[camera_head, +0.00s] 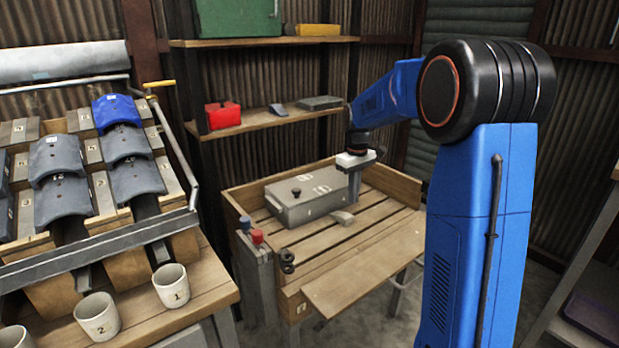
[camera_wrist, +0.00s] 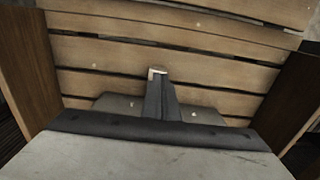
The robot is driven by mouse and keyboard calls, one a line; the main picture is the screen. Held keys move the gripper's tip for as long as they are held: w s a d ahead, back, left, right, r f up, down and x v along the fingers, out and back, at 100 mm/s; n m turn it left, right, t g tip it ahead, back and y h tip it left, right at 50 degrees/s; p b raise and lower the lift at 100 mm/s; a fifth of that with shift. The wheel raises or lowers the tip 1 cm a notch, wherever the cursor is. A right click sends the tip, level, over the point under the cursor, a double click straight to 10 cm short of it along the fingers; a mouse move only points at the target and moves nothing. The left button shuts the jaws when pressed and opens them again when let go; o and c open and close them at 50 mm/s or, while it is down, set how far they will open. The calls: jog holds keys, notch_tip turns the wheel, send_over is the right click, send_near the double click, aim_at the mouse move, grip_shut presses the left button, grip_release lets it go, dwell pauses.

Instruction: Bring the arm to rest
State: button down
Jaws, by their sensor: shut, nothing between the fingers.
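My blue arm reaches over the slatted wooden bench (camera_head: 385,238) on the right of the head view. My gripper (camera_head: 353,197) hangs pointing down at the right end of a grey lidded box (camera_head: 305,207). I cannot tell whether it touches the box. In the wrist view my gripper (camera_wrist: 158,74) shows as one closed dark shape with a pale tip, above the bench slats (camera_wrist: 200,57). It is shut and I see nothing held in it. A small grey piece (camera_head: 341,218) lies on the slats near the box.
Wooden side boards (camera_head: 236,214) edge the bench. A shelf (camera_head: 265,123) behind holds a red box (camera_head: 222,115) and grey items. At left, a sloped rack (camera_head: 100,243) carries grey curved pieces and a blue one (camera_head: 116,110), with white numbered cups (camera_head: 172,286) in front.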

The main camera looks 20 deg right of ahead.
jog(key=s+a+r+m+t, duration=0.1)
jog(key=s+a+r, duration=0.25)
jog(key=s, duration=0.65)
jog(key=s+a+r+m+t, duration=0.1)
jog(key=s+a+r, duration=0.25)
jog(key=s, duration=0.55)
jog(key=s+a+f+m+t, duration=0.1)
jog(key=s+f, duration=0.1)
jog(key=s, duration=0.8)
jog(key=s+a+f+m+t, duration=0.1)
jog(key=s+a+f, duration=0.1)
jog(key=s, duration=0.8)
jog(key=shift+s+f+t, duration=0.25)
jog(key=shift+t, duration=0.15)
